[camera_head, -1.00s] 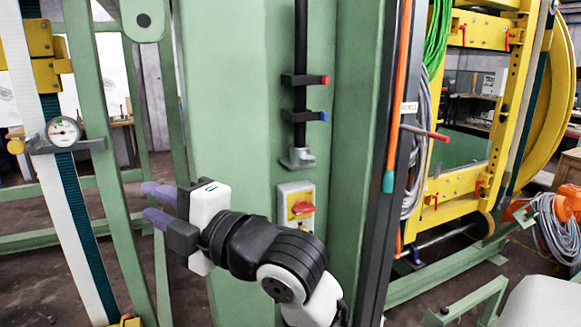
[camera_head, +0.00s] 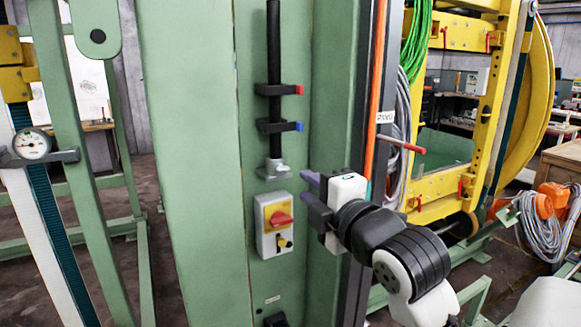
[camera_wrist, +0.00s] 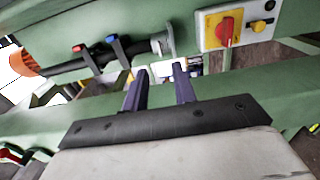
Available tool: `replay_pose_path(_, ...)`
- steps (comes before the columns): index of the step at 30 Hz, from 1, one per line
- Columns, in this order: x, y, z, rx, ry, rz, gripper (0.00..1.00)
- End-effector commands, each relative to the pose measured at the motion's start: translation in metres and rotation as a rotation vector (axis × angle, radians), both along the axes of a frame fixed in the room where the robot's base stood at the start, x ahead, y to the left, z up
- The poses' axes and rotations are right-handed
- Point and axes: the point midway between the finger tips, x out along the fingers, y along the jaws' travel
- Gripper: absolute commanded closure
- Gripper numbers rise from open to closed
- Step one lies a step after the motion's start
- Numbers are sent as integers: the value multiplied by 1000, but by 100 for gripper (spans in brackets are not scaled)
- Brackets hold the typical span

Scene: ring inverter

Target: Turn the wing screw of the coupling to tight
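A black vertical pipe (camera_head: 273,85) runs down the green column to a grey coupling (camera_head: 273,169) at its lower end. A small light part sticks out at the coupling's right side; I cannot clearly tell whether it is the wing screw. The coupling also shows in the wrist view (camera_wrist: 165,43), beyond my fingertips. My gripper (camera_head: 309,189) is to the right of the coupling and slightly lower in the head view, its purple fingers pointing left. In the wrist view the fingers (camera_wrist: 160,72) are apart, with nothing between them.
A switch box (camera_head: 273,226) with a red knob is below the coupling. A red-tipped lever (camera_head: 290,90) and a blue-tipped lever (camera_head: 285,126) stick out from the pipe. An orange hose (camera_head: 376,90) and grey cables (camera_head: 398,140) hang to the right.

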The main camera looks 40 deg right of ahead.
Motion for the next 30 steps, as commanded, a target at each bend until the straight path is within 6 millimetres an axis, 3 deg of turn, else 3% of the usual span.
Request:
replay_pose_path(6, 46, -11, 3, 2, 1, 2, 73)
replay_pose_path(12, 72, -17, 2, 2, 1, 1, 73)
replay_pose_path(25, 81, -19, 0, 0, 0, 0, 73)
replay_pose_path(30, 81, -19, 0, 1, 0, 0, 95)
